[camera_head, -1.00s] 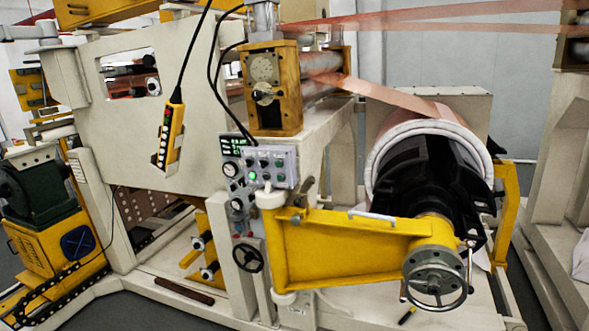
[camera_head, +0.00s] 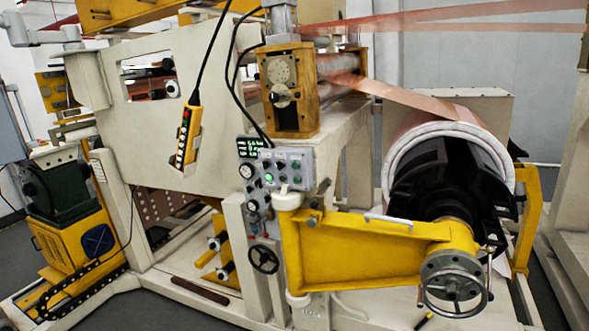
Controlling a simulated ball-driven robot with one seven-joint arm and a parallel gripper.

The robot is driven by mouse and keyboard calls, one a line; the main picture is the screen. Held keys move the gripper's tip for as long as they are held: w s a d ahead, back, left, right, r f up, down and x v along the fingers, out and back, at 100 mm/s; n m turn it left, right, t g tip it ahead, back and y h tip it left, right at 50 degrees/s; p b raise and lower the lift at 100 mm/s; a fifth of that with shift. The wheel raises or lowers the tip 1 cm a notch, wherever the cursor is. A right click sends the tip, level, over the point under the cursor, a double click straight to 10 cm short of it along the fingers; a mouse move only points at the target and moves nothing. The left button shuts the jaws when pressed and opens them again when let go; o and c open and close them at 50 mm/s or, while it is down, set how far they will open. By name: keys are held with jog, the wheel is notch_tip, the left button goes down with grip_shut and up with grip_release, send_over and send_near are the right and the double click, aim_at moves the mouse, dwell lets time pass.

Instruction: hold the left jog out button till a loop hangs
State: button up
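A small grey control panel (camera_head: 285,168) with dials, several buttons and a lit green button sits on the machine's front, left of the yellow swing arm. I cannot read its labels, so I cannot tell which button is the left jog out. A yellow hanging pendant (camera_head: 187,136) with several buttons hangs from a black cable left of the panel. The copper foil (camera_head: 420,98) runs from the rollers down to the large copper coil (camera_head: 450,130) on the right, and no loop shows in it. My gripper is not in view.
A yellow swing arm (camera_head: 350,250) with a handwheel (camera_head: 453,280) projects in front of the coil. A green motor (camera_head: 58,190) on a yellow base stands at left. A dark bar (camera_head: 200,290) lies on the machine's base. Grey floor shows at front left.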

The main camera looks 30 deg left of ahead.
grip_shut()
dwell(1.5)
